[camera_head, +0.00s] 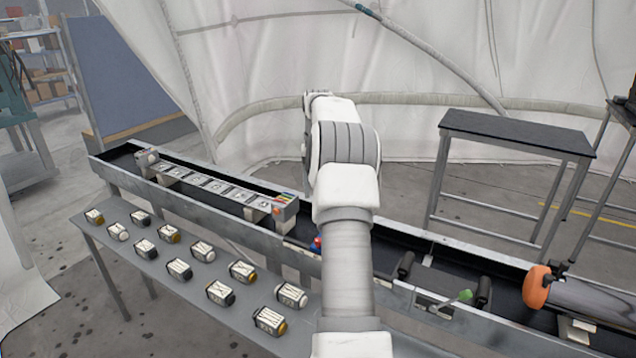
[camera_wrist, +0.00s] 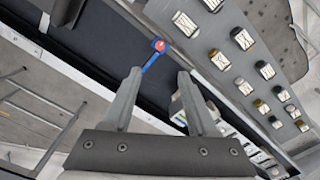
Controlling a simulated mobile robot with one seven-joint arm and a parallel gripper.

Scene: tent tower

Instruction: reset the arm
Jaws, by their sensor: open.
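My arm stretches forward over the conveyor in the head view, and my gripper is hidden there behind the arm links. In the wrist view my gripper (camera_wrist: 160,98) shows two grey fingers spread well apart with nothing held between them. Beyond the fingertips, a blue piece with a red button (camera_wrist: 159,46) sits at the conveyor's edge. It also shows in part beside my arm in the head view (camera_head: 316,243). The fingers look apart from it, though the exact distance is hard to tell.
A long dark conveyor (camera_head: 395,240) crosses the scene, with a grey slotted rack (camera_head: 210,184) on its left part. An orange-ended cylinder (camera_head: 537,287) lies at right. A black-topped table (camera_head: 515,132) stands behind.

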